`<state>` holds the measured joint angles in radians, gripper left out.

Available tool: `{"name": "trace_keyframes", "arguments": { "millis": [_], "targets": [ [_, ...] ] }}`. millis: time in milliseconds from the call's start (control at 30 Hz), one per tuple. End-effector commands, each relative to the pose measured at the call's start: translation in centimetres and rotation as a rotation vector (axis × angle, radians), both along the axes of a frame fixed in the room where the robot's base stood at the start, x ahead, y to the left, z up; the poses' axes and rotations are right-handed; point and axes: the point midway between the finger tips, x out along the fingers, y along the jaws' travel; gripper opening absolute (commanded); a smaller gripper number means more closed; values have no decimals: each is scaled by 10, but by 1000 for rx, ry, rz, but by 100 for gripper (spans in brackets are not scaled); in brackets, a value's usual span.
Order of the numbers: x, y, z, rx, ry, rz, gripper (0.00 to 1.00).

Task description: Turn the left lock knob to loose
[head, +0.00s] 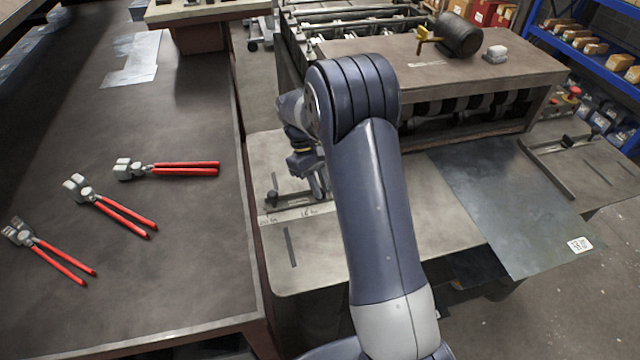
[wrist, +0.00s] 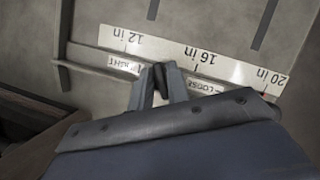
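The left lock knob (wrist: 160,74) is a small dark piece in the wrist view, on a pale metal bar between a TIGHT label (wrist: 124,66) and a LOOSE label (wrist: 209,88). My gripper (wrist: 159,83) has its two grey fingers close on either side of the knob, with no clear gap visible. The fingers hide the knob's lower part and some of the bar, so its exact pointing is hard to read. In the head view my gripper (head: 318,184) is low over the left gauge bar (head: 297,202); my arm hides part of that area.
A ruler strip (wrist: 196,57) runs along the bar. A similar right gauge (head: 548,168) stands beyond a sheet of metal (head: 510,205). The machine body (head: 440,65) rises behind. Red-handled pliers (head: 185,168) lie on the dark bench (head: 190,270) at left.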

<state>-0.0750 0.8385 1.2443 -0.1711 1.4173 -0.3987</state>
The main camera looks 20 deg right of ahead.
Motion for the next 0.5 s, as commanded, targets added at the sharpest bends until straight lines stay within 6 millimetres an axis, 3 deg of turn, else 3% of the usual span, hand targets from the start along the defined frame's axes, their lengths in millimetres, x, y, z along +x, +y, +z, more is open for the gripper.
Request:
{"name": "trace_keyframes", "arguments": {
  "millis": [200, 500],
  "targets": [
    [0, 0, 0, 0, 0, 0, 0],
    [0, 0, 1, 0, -1, 47, 0]
  ]
}}
